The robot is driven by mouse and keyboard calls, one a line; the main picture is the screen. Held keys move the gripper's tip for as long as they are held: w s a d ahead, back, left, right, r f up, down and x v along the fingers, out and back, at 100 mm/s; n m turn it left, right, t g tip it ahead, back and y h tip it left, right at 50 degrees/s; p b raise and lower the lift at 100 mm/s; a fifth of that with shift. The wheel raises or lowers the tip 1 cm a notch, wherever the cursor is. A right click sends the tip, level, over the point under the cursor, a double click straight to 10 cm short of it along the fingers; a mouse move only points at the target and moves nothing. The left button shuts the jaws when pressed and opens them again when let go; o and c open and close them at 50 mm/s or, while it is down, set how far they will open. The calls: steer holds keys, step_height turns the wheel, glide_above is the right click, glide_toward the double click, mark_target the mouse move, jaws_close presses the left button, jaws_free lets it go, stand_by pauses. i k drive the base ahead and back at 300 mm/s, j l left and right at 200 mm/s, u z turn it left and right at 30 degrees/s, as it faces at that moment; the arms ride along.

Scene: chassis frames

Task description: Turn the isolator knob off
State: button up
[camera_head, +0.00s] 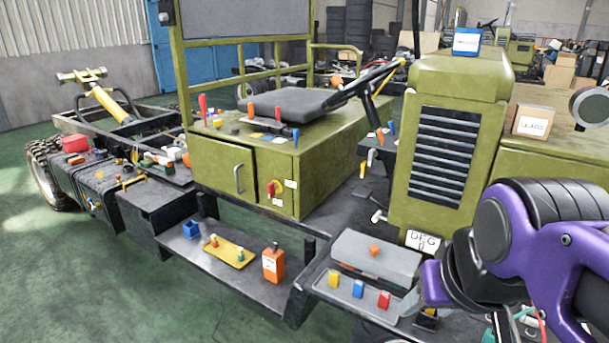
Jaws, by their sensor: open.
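My purple and black arm (547,232) fills the lower right, well apart from the knob. I cannot make out any gripper fingers in this view. Nothing covers the knob.
A low shelf (223,271) below the cabinet holds a blue bin, a yellow tray and an orange box (273,263). A grey box (375,262) with coloured blocks stands right of it. Levers (203,108) rise above the cabinet. Green floor (80,290) at the front left is clear.

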mark_target(272, 188)
steer(key=i+j+z, duration=0.1)
steer(key=j, duration=0.7)
steer(key=i+j+z, duration=0.15)
steer(key=j, duration=0.7)
steer(key=i+j+z, duration=0.1)
steer(key=j, duration=0.7)
steer(key=i+j+z, duration=0.1)
steer(key=j, duration=0.75)
steer(key=i+j+z, duration=0.15)
steer(key=i+j, duration=0.2)
steer(key=i, duration=0.15)
steer(key=i+l+z, duration=0.1)
steer(key=k+j, duration=0.15)
steer(key=k+j+u, duration=0.15)
steer(key=k, duration=0.25)
